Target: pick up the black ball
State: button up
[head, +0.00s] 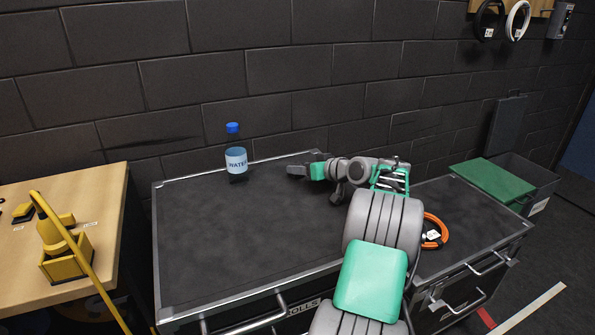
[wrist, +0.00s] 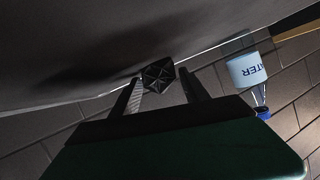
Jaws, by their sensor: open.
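The black ball (wrist: 158,74) shows in the wrist view as a dark, faceted shape just beyond and between my two fingertips. I cannot tell whether it lies fully between the fingers or a little ahead of them. My gripper (wrist: 160,88) is open, with one finger to each side of the ball in that view. In the head view my gripper (head: 297,170) is low over the dark top of the tool cabinet, near its back edge. I cannot make out the ball in the head view.
A water bottle (head: 236,158) stands on the cabinet top (head: 225,235), left of my gripper; it also shows in the wrist view (wrist: 248,70). An orange ring (head: 442,232) lies to the right, behind my arm. A brick wall stands close behind. The cabinet's left part is clear.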

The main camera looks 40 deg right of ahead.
jog(key=shift+w+f, duration=0.1)
jog(key=shift+w, duration=0.25)
jog(key=shift+s, duration=0.1)
jog(key=c, duration=1.1)
